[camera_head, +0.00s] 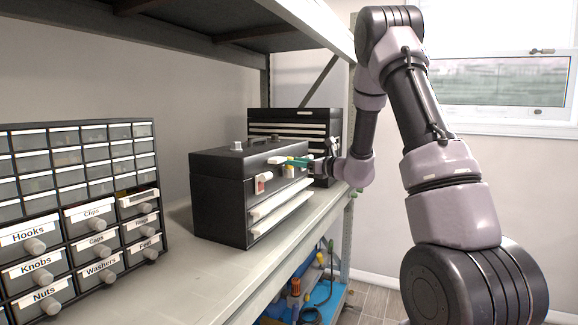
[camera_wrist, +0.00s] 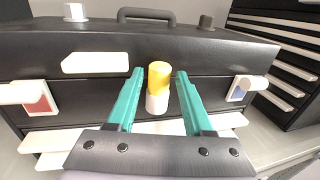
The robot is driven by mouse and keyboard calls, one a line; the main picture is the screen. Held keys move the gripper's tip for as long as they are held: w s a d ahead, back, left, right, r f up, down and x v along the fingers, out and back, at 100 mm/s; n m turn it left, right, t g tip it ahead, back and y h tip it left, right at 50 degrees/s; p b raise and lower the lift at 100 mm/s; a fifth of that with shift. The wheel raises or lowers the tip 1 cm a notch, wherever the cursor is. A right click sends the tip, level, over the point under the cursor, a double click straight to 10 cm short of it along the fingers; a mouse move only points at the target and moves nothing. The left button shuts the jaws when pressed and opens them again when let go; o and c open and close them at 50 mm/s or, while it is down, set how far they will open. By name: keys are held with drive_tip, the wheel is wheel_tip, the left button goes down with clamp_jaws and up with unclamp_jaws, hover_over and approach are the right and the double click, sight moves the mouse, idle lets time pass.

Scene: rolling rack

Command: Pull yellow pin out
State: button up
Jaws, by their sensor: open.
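The yellow pin (camera_wrist: 159,76) is on the front of a black toolbox (camera_head: 222,198), with a white lower part below its yellow top. In the wrist view it lies between the two teal fingers of my gripper (camera_wrist: 160,84), which are open with a gap on each side of the pin. Whether the fingertips reach past the pin is hard to tell.
The toolbox has a handle (camera_wrist: 147,14) on top, white latches with red (camera_wrist: 38,98) and blue (camera_wrist: 238,93) parts, and white drawer pulls. A second black drawer chest (camera_head: 300,118) stands behind. A labelled drawer cabinet (camera_head: 80,190) is at left. Bare shelf (camera_head: 190,265) lies between.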

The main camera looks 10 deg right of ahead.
drive_tip(key=shift+w+a, duration=0.35)
drive_tip(key=shift+w, duration=0.05)
clamp_jaws()
drive_tip(key=shift+r, duration=0.1)
wheel_tip(320, 180, up, 18)
idle(0.5)
idle(0.5)
